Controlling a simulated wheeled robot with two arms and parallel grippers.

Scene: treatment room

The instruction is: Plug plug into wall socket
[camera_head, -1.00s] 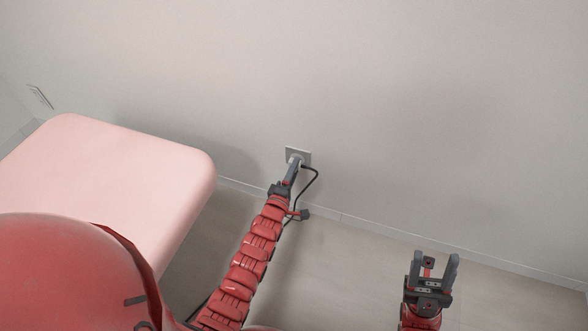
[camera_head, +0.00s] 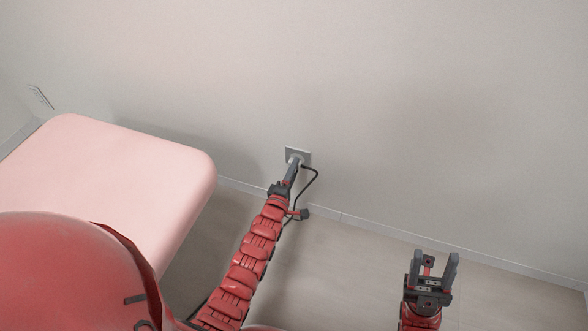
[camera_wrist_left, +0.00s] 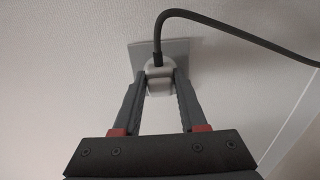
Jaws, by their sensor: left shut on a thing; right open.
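The wall socket (camera_head: 304,153) is a grey square plate on the wall, and it also shows in the left wrist view (camera_wrist_left: 186,47). The light grey plug (camera_wrist_left: 157,80) with its black cord is at the socket plate, held between the fingertips of my left gripper (camera_head: 293,168). In the left wrist view the fingers (camera_wrist_left: 158,88) are on both sides of the plug. The plug's front is hidden, so I cannot tell how deep its pins sit. My right gripper (camera_head: 437,265) is open and empty, low at the right, away from the wall.
A pink padded couch (camera_head: 110,165) stands at the left. The black cord (camera_head: 316,180) loops down right of the plug. The floor (camera_head: 350,270) between my arms looks clear.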

